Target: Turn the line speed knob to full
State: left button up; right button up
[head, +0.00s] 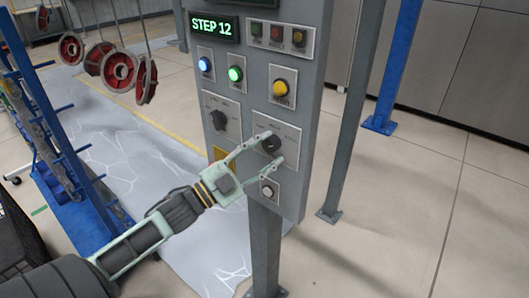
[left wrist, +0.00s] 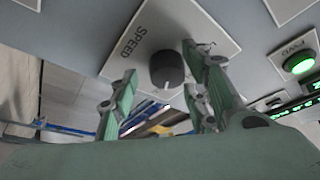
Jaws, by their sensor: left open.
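The speed knob (head: 271,144) is a dark round knob on a light plate on the grey control panel. In the left wrist view the black knob (left wrist: 166,69) sits by the printed word SPEED, and its pale mark points toward the bottom of the picture. My left gripper (head: 274,148) is open in front of the panel, with one finger on each side of the knob. In the left wrist view the green fingers (left wrist: 160,62) show gaps to the knob, but I cannot tell whether either touches it. My right gripper is not in view.
Another selector knob (head: 219,119) is left of the speed knob. A yellow button (head: 281,87) is above and a white push button (head: 268,190) below. A green STEP 12 display (head: 214,27) is at the top. A blue rack (head: 75,170) and hanging red parts stand left.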

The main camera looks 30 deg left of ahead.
pick_arm(q)
jog(key=shift+a, duration=0.1)
jog(key=shift+s+a+f, duration=0.1)
jog(key=shift+s, duration=0.1)
jog(key=v, duration=1.1)
jog(key=shift+s, duration=0.25)
